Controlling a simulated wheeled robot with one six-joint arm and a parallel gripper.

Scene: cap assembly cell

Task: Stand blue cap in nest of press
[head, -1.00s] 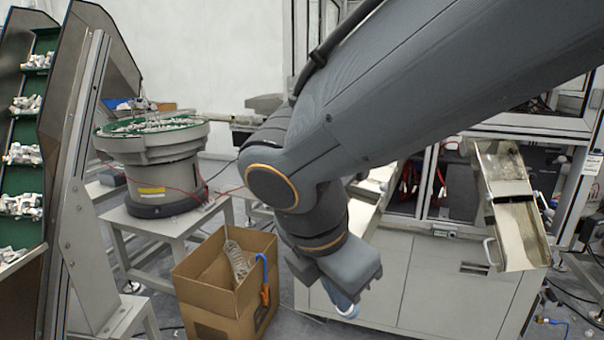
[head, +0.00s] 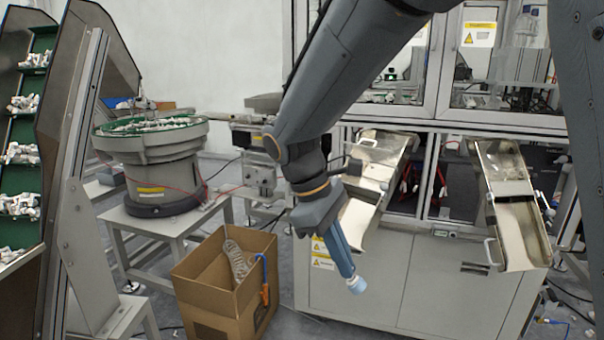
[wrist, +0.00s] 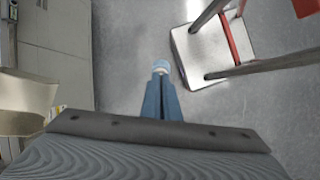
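The blue cap (head: 357,285) is light blue and sits at the tips of my gripper (head: 351,272), held in the air in front of the grey machine cabinet. In the wrist view the cap (wrist: 161,67) shows at the ends of the two blue fingers (wrist: 161,84), which come together on it. A whitish band shows on the cap there. I cannot make out the press or its nest for certain in either view.
In the wrist view, a silver plate (wrist: 187,45) with grey bars and red parts stands on the floor at upper right. In the head view are a cardboard box (head: 205,290), a bowl feeder (head: 160,165) and two metal chutes (head: 360,222) (head: 523,235). Grey floor lies below the cap.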

